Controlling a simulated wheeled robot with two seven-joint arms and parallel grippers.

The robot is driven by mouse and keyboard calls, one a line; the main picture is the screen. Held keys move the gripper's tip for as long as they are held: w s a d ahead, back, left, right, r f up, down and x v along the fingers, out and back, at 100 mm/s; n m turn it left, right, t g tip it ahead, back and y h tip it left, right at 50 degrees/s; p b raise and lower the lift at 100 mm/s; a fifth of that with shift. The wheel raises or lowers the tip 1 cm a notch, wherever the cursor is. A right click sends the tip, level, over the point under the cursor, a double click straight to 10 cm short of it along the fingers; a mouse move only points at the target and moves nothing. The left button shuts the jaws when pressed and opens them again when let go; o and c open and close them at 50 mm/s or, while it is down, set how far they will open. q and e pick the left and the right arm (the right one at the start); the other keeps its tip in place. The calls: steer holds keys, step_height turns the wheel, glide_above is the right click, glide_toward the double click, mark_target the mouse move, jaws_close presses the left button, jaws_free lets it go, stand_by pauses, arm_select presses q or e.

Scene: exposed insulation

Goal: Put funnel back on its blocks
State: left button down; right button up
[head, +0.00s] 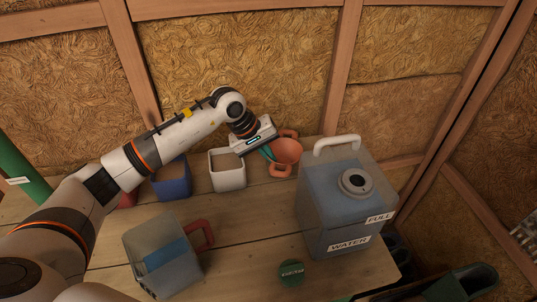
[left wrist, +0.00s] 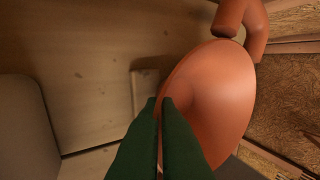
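The orange funnel (head: 287,151) is at the back of the table, against the insulated wall; its wide bowl and a loop handle also show in the left wrist view (left wrist: 222,95). My left gripper (head: 268,153) reaches it from the left. In the left wrist view its two green fingers (left wrist: 160,103) are close together, with the funnel's rim pinched between them. A pale block-like piece (left wrist: 145,88) shows beside the fingertips, partly hidden by them and the funnel. I cannot tell whether the funnel touches it. My right gripper is not in view.
A white open container (head: 228,172) and a blue one (head: 172,181) stand left of the funnel. A large water tank (head: 345,205) stands to its right. A clear jug (head: 165,255) with a red handle and a green lid (head: 291,273) are nearer. The table's middle is mostly clear.

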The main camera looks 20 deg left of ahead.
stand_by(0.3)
arm_select(q)
steer(key=c, duration=1.6)
jaws_free()
steer(key=v, duration=1.2)
steer(key=shift+b, duration=0.45)
